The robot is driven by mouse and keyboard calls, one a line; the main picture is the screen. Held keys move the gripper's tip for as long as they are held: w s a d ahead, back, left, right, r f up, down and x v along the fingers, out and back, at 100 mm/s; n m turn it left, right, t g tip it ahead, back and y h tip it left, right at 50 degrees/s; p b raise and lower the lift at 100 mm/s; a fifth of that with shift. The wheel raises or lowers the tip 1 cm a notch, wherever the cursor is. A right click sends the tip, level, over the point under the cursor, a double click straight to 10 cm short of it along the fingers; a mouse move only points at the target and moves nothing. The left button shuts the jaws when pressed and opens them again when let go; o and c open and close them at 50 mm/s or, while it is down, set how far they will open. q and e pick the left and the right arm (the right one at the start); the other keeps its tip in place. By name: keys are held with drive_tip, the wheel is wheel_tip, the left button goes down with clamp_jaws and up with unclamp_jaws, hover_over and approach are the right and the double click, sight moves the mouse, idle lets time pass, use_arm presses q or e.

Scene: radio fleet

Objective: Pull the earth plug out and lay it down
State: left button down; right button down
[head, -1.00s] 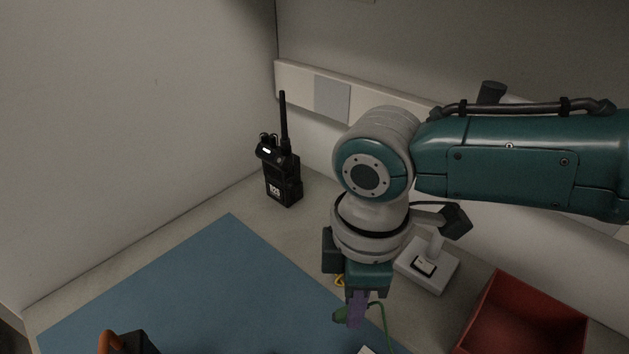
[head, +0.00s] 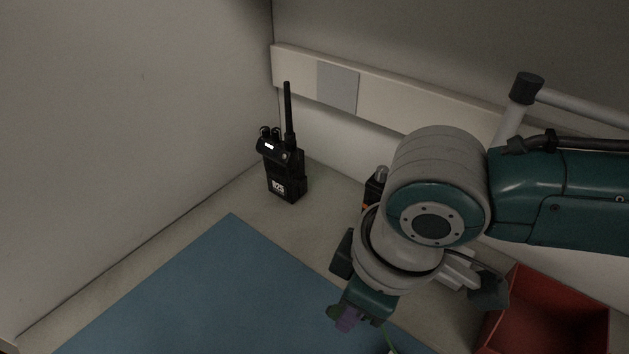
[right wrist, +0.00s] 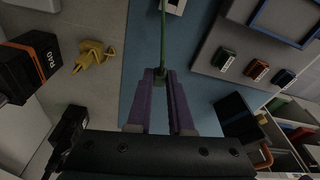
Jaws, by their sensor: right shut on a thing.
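My right gripper (head: 345,318) hangs over the blue mat in the head view, its purple fingers tilted down. In the right wrist view the fingers (right wrist: 160,84) are shut on the green earth plug (right wrist: 160,74), which sits at their tips. Its green cable (right wrist: 163,35) runs away to a pale box (right wrist: 172,5) at the top edge. My left gripper is not in view.
The blue mat (head: 225,290) is clear at the left. A black handheld radio (head: 284,172) stands behind it. A red bin (head: 550,310) is at the right. The wrist view shows a yellow plug (right wrist: 92,55), a black box (right wrist: 30,65) and small coloured blocks (right wrist: 256,70).

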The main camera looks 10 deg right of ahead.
drive_tip(key=shift+f+b, duration=2)
drive_tip(key=shift+f, duration=1.3)
drive_tip(key=c, duration=0.7)
unclamp_jaws()
drive_tip(key=shift+c, duration=0.2)
drive_tip(key=shift+r, duration=0.1)
wheel_tip(320, 180, up, 10)
drive_tip(key=s+d+p, duration=0.1)
drive_tip(key=p, duration=0.2)
drive_tip(key=shift+s+d, duration=0.1)
